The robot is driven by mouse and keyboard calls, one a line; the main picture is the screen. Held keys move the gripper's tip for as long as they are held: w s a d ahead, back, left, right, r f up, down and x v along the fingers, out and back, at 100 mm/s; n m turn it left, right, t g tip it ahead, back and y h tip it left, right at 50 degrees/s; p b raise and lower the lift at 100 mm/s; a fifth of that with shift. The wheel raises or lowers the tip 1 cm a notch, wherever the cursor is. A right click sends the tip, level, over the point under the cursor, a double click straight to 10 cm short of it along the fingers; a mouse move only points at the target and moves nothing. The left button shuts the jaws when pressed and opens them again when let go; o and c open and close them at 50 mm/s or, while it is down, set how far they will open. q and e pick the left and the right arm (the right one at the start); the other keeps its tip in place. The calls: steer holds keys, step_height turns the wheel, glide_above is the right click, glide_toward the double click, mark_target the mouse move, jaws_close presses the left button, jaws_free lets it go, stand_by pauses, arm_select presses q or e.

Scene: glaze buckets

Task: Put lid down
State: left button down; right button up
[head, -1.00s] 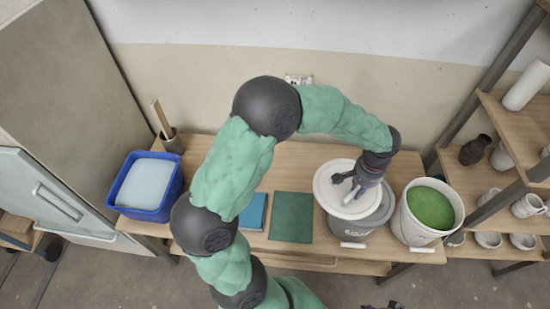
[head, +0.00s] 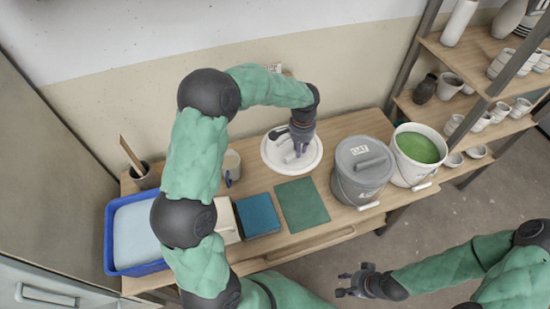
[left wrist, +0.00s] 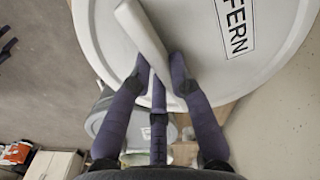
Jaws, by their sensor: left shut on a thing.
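The round white lid (head: 272,160) is over the back middle of the table, behind the green mat. My left gripper (head: 299,146) is shut on its bar handle. The left wrist view shows the handle (left wrist: 139,32) between the fingers (left wrist: 160,78) and a FERN label on the lid (left wrist: 270,75). I cannot tell whether the lid touches the table. The white bucket of green glaze (head: 409,172) stands uncovered at the table's right end. The grey bucket (head: 350,190) beside it has its own lid marked OAT. My right gripper (head: 358,284) is open and empty in front of the table.
A dark green mat (head: 301,204) and a blue book-like block (head: 258,214) lie in front of the lid. A blue tub (head: 112,240) is at the left end. Pottery shelves (head: 470,70) stand at right.

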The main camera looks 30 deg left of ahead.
arm_select(q)
steer(key=w+a+f+m+b, duration=0.45)
steer(key=w+a+f, duration=0.35)
steer(key=a+f, duration=0.35)
steer(key=f, duration=0.3)
steer(key=f+b, duration=0.1)
steer(key=f, duration=0.2)
steer(key=a+f+b, duration=0.1)
steer(key=f, duration=0.2)
steer(key=shift+s+f, duration=0.15)
steer(key=shift+f, duration=0.2)
steer(key=shift+f, duration=0.15)
steer(key=c, duration=1.1)
jaws_free()
steer(key=shift+m, duration=0.25)
steer(key=shift+c, duration=0.2)
step_height(320, 180, up, 12)
steer(key=p, duration=0.3)
steer(key=shift+r, duration=0.2)
